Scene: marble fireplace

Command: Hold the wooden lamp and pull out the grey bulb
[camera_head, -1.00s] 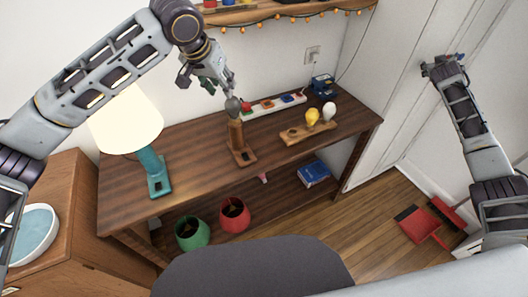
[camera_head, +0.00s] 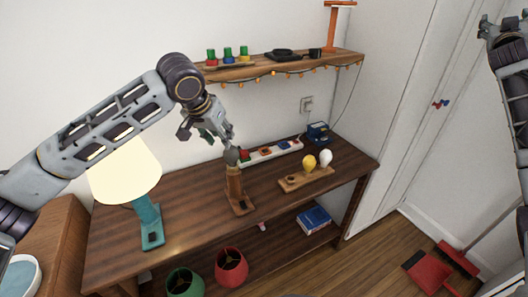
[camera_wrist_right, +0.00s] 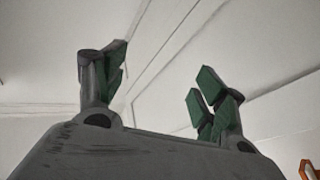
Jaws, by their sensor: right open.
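The wooden lamp (camera_head: 236,192) stands upright on the dark wooden table, with the grey bulb (camera_head: 231,156) at its top. My left gripper (camera_head: 226,141) is right at the top of the bulb, coming from above and behind; whether its fingers touch or close on the bulb is too small to tell. My right gripper (camera_head: 499,29) is raised at the far right, away from the lamp. In the right wrist view its fingers (camera_wrist_right: 160,90) are wide apart, with nothing between them.
A teal lamp with a lit shade (camera_head: 125,172) stands left on the table (camera_head: 190,212). A wooden holder (camera_head: 291,183) with a yellow and a white bulb lies right of the wooden lamp. A power strip (camera_head: 272,152) lies behind. A shelf (camera_head: 290,65) hangs above.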

